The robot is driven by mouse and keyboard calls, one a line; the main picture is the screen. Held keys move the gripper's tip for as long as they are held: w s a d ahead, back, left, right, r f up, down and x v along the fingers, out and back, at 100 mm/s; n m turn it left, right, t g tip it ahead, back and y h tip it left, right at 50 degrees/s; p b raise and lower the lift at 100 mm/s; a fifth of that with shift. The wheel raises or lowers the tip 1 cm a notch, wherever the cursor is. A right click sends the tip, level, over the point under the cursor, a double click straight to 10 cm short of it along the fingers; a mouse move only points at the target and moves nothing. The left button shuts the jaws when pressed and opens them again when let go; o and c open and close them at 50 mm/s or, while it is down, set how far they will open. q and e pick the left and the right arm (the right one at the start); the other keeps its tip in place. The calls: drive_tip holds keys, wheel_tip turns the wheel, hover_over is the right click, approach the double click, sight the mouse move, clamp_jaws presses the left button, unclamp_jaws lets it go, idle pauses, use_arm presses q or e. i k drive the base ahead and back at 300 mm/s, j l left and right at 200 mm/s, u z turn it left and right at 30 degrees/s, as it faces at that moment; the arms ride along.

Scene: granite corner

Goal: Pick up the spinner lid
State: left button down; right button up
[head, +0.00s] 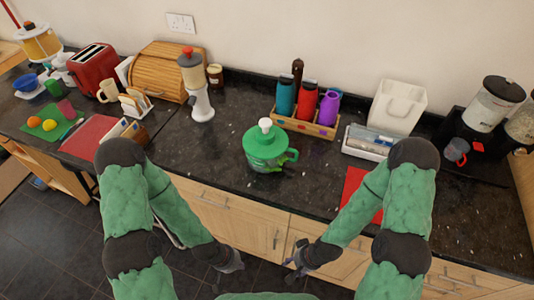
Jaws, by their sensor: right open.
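The green spinner lid (262,143) with a pale knob on top sits on the green salad spinner (268,165), which stands on the dark counter in the middle of the head view. My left gripper (236,267) hangs low in front of the counter, below and to the left of the spinner, apart from it. It is too small and dark to tell its state. My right gripper (291,272) is also low in front of the counter, below and slightly right of the spinner. It is open and touches nothing that I can see.
A wooden holder (308,126) with several coloured bottles stands behind right of the spinner. A red mat (352,186) lies to the right, partly behind my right arm. A white appliance (201,105) stands behind left. The counter (212,160) left of the spinner is clear.

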sight(259, 145)
drive_tip(key=k+j+z, duration=0.35)
drive_tip(key=k+j, duration=0.25)
drive_tip(key=j, duration=0.15)
drive_tip(key=k+j+z, duration=0.3)
drive_tip(key=k+j, duration=0.3)
drive_tip(key=k, duration=0.1)
